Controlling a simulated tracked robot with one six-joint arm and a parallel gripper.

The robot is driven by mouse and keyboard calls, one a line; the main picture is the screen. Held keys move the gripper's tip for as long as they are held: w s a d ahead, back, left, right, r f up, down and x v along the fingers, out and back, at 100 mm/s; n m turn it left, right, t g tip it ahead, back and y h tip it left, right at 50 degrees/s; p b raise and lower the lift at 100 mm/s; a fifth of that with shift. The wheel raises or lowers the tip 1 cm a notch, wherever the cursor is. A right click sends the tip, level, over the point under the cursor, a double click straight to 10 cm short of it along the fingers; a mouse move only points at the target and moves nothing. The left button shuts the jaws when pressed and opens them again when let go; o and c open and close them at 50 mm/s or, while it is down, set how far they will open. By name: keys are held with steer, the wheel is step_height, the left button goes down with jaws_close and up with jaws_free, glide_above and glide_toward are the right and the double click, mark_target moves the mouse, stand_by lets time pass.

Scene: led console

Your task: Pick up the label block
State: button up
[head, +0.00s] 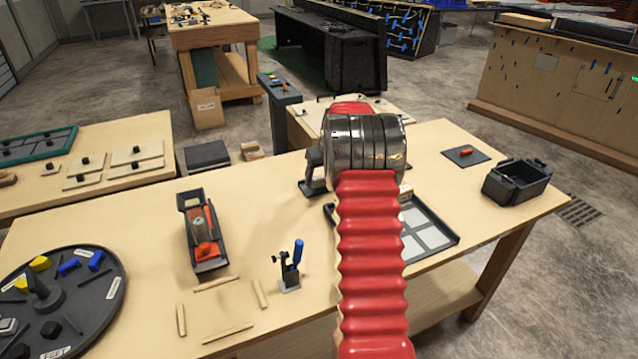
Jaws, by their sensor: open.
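I cannot pick out the label block with certainty. A small pale block (405,196) shows partly at the back of a dark-rimmed tray (447,229), just right of my red arm. My arm hides the middle of this tray. Its floor has pale panels. My gripper is not visible; my arm's red sleeve and metal joint cover the middle of the view.
A round dark turntable (88,308) with coloured pieces and labels is at left. A dark tool box (203,232), a blue-handled clamp (291,268) and wooden strips (228,332) lie on the table. A black bin (517,183) stands at right.

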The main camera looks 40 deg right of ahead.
mark_target(320, 178)
steer(key=shift+w+d+f, duration=0.1)
steer(key=shift+w+f, duration=0.1)
steer(key=shift+f, duration=0.4)
steer(key=shift+c, duration=0.5)
steer(key=c, duration=1)
steer(key=shift+r, duration=0.1)
step_height(320, 178, up, 10)
stand_by(0.3)
